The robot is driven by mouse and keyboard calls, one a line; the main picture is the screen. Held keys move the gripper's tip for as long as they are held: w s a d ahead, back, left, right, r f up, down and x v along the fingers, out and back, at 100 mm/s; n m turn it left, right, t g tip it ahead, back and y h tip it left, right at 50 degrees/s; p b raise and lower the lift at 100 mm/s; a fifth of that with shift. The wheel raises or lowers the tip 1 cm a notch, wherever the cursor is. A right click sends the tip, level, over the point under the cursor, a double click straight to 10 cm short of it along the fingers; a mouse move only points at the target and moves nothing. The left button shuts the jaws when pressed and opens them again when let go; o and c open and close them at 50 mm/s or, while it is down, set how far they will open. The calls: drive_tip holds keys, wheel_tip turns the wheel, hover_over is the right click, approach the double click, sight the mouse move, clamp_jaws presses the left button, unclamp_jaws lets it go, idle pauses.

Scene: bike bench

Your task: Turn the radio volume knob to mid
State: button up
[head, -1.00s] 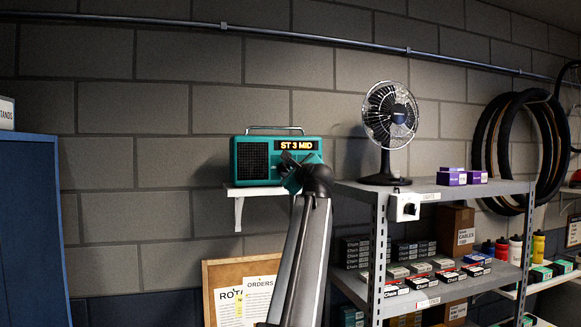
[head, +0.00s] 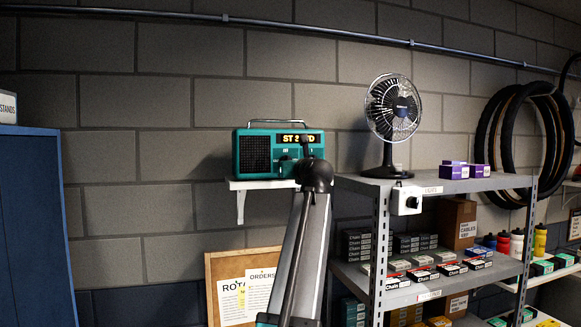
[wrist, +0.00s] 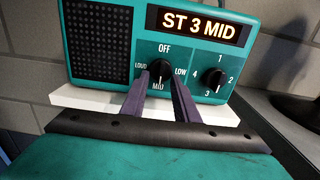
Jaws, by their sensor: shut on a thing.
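The teal radio (head: 255,152) stands on a white wall shelf; it also fills the upper wrist view (wrist: 145,45). Its lit display (wrist: 200,26) reads "ST 3 MID". The black volume knob (wrist: 160,69), marked OFF, LOUD, LOW and MID, is the left of two knobs. Its white mark points down toward MID. My gripper (wrist: 160,76) has one purple-grey finger on each side of this knob and is shut on it. In the head view my arm covers part of the display and the knob area.
The white shelf (head: 275,184) is narrow. A metal rack (head: 430,187) at the right holds a black fan (head: 389,118), purple boxes (head: 455,171) and chain boxes. A blue cabinet (head: 35,220) stands at the left. A notice board (head: 215,270) is below the shelf.

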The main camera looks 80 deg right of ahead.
drive_tip(key=shift+r, duration=0.1)
idle(0.4)
drive_tip(key=o, duration=1.1)
drive_tip(key=shift+s+d, duration=0.1)
drive_tip(key=shift+c, duration=0.2)
drive_tip(key=b+v, duration=0.5)
drive_tip(key=v, duration=0.9)
